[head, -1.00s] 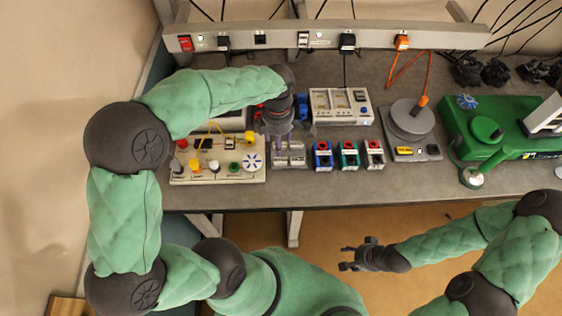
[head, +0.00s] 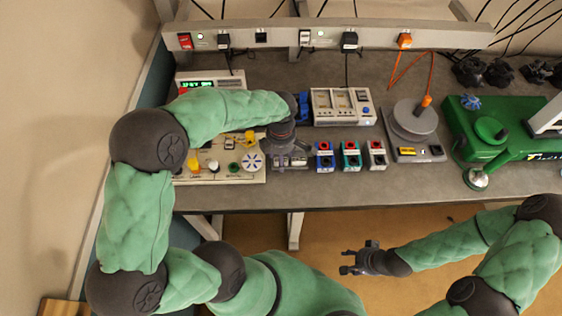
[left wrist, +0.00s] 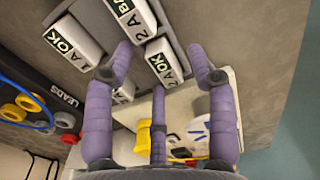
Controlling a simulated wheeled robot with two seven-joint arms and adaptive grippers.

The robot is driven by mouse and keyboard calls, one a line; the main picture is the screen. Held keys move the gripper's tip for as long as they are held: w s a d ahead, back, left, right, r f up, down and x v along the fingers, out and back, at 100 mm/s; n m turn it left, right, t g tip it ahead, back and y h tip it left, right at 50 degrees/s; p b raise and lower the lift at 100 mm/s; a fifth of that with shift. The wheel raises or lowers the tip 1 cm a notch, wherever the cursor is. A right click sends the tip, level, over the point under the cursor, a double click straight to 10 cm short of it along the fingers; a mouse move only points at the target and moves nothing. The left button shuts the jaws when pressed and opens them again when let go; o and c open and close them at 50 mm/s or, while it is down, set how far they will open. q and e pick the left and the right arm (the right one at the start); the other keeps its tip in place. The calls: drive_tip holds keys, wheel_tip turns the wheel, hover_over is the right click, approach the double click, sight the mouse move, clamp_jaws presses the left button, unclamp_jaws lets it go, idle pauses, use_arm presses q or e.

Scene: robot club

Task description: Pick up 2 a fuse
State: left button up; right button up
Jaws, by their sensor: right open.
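Several white fuse blocks sit in a grey tray (left wrist: 178,22) in the left wrist view. One block (left wrist: 165,62) reads "2 A" and lies between my left gripper's fingertips; its lower label is partly hidden. In the head view the left gripper (head: 286,157) covers much of the tray. My right gripper (head: 346,262) is open and empty, in front of the bench.
A white board (head: 220,178) with knobs lies left of the tray. A white panel (head: 342,106) stands behind. A leads holder (left wrist: 45,90) is beside the tray in the left wrist view.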

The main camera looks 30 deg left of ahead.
use_arm(q)
drive_tip(key=c, duration=0.8)
